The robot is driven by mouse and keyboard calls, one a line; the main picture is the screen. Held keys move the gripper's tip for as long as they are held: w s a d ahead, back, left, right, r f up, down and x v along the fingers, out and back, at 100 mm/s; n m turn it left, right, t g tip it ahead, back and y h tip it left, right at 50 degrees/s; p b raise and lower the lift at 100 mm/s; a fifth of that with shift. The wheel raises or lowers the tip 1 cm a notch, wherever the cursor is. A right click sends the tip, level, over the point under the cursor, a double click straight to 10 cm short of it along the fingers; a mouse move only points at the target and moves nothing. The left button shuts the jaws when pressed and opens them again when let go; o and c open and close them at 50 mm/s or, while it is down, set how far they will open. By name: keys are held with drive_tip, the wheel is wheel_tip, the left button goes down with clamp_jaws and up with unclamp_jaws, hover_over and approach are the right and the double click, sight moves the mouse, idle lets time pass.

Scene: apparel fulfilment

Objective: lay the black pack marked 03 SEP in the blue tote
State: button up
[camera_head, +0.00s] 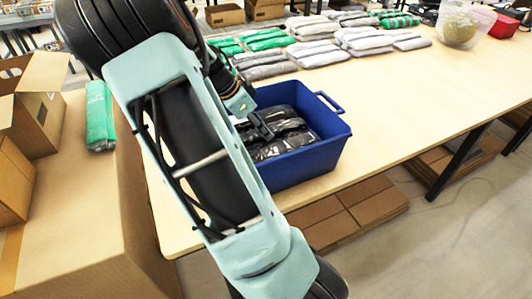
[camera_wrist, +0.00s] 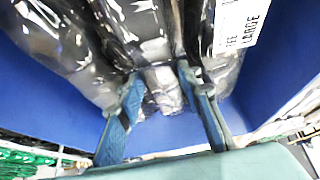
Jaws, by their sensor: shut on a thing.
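The blue tote (camera_head: 315,160) stands at the table's near edge in the head view, and its blue wall (camera_wrist: 265,85) shows in the wrist view. Several black packs in clear plastic (camera_head: 285,140) lie in it. My gripper (camera_head: 262,128) is down in the tote, partly hidden by my arm. In the wrist view my gripper (camera_wrist: 160,78) is shut on a black pack (camera_wrist: 150,20) between its fingers. Another black pack with a white label (camera_wrist: 240,22) lies at right; "TEE" and "LARGE" read on it. I cannot read 03 SEP anywhere.
Rows of grey packs (camera_head: 315,52) and green packs (camera_head: 265,40) lie behind the tote. A clear bowl (camera_head: 463,28) and a red bin (camera_head: 503,25) stand at the far right. A green pack (camera_head: 100,115) lies on cardboard at left. The table's right side is clear.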

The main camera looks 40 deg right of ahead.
wheel_tip(320, 180, down, 8)
drive_tip(key=shift+r+b, duration=0.25)
drive_tip(key=shift+b, duration=0.05)
drive_tip(key=o, duration=1.3)
drive_tip(key=p+v, duration=0.1)
drive_tip(key=v, duration=1.1)
drive_tip(key=shift+r, duration=0.1)
